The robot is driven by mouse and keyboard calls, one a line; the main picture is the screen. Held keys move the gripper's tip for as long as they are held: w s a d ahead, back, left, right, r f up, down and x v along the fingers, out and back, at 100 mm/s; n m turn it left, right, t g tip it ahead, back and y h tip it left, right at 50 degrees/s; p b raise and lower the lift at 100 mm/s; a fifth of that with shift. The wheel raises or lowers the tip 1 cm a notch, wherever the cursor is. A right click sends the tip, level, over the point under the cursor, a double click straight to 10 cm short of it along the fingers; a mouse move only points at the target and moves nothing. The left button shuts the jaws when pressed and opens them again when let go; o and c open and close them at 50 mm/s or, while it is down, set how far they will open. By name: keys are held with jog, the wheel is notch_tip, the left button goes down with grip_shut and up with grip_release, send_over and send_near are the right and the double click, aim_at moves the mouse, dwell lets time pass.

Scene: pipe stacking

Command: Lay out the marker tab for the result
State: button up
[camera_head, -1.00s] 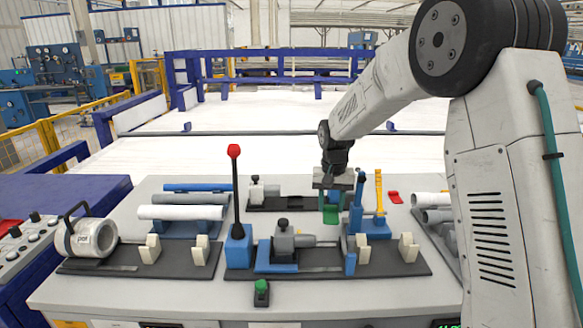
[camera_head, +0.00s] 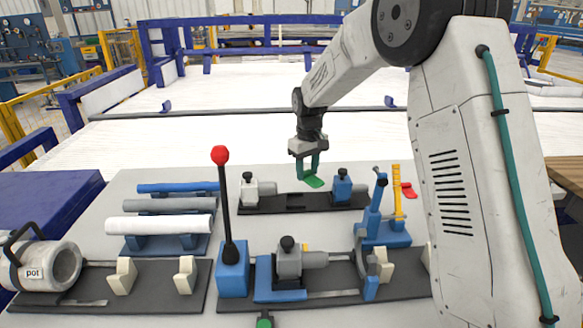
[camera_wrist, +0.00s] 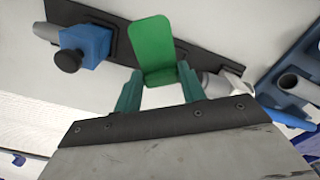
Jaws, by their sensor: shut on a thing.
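My gripper (camera_head: 308,168) hangs above the table behind the dark fixture strip (camera_head: 290,203) at the back. Its teal fingers are shut on a green marker tab (camera_head: 313,181). In the wrist view the green tab (camera_wrist: 153,45) is an L-shaped plate between the fingertips (camera_wrist: 160,85), and it covers part of the strip. A red tab (camera_head: 408,189) lies at the right beside a yellow upright piece (camera_head: 397,190).
Three pipes, blue (camera_head: 178,187), grey (camera_head: 170,205) and white (camera_head: 160,224), rest on a blue rack at the left. A red-knobbed lever (camera_head: 228,210) stands tall in front. A pot-labelled cylinder (camera_head: 48,268) sits front left.

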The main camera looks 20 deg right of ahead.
jog(key=w+a+f+n, duration=0.1)
jog(key=w+a+n, duration=0.1)
jog(key=n, duration=1)
send_near(293, 201)
jog(key=shift+s+f, duration=0.1)
jog(key=shift+f, duration=2.5)
jog(key=shift+f, duration=0.3)
jog(key=o, duration=1)
jog(key=shift+o, duration=0.2)
notch_tip(293, 201, up, 8)
